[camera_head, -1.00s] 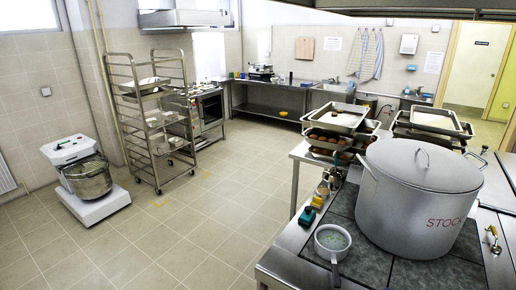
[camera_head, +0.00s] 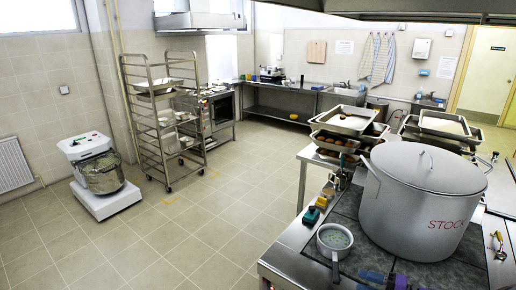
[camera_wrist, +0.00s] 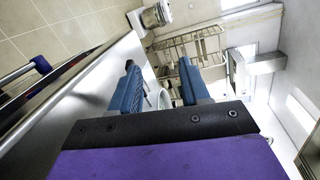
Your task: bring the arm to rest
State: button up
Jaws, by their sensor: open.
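My gripper (camera_wrist: 156,64) shows in the wrist view with its two blue fingers apart and nothing held between them. A rounded pale rim, possibly the small saucepan, shows beyond and partly behind the fingers. In the head view, blue and purple parts of my gripper (camera_head: 385,279) just show at the bottom edge, over the front of the stove top. Most of my arm is out of the head view. The grey stockpot (camera_head: 421,203), lidded and marked STOCK, stands on the stove to the right of it. The small saucepan (camera_head: 334,238) stands to its left.
Stacked trays (camera_head: 345,122) stand on the counter behind the pot. More trays (camera_head: 440,124) are at the right. A mixer (camera_head: 98,172) and a wheeled rack (camera_head: 160,115) stand on the floor at left. The tiled floor (camera_head: 190,232) between them and the stove is clear.

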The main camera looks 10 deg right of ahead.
jog(key=s+a+r+n+g, duration=0.1)
jog(key=a+r+n+g, duration=0.45)
jog(key=a, duration=0.85)
jog(key=s+a+r+n+g, duration=0.2)
jog(key=a+r+g, duration=0.5)
jog(key=a, duration=0.7)
jog(key=s+a+r+n+g+h, duration=0.25)
jog(key=s+a+h, duration=0.4)
jog(key=s, duration=0.65)
jog(key=s+d+n+t+h, duration=0.1)
jog(key=s+d+h, duration=0.2)
jog(key=s, duration=0.7)
jog(key=shift+s+d+r+t+h, duration=0.2)
jog(key=shift+s+r+t+h, duration=0.15)
jog(key=shift+h, duration=0.7)
jog(key=shift+d, duration=0.1)
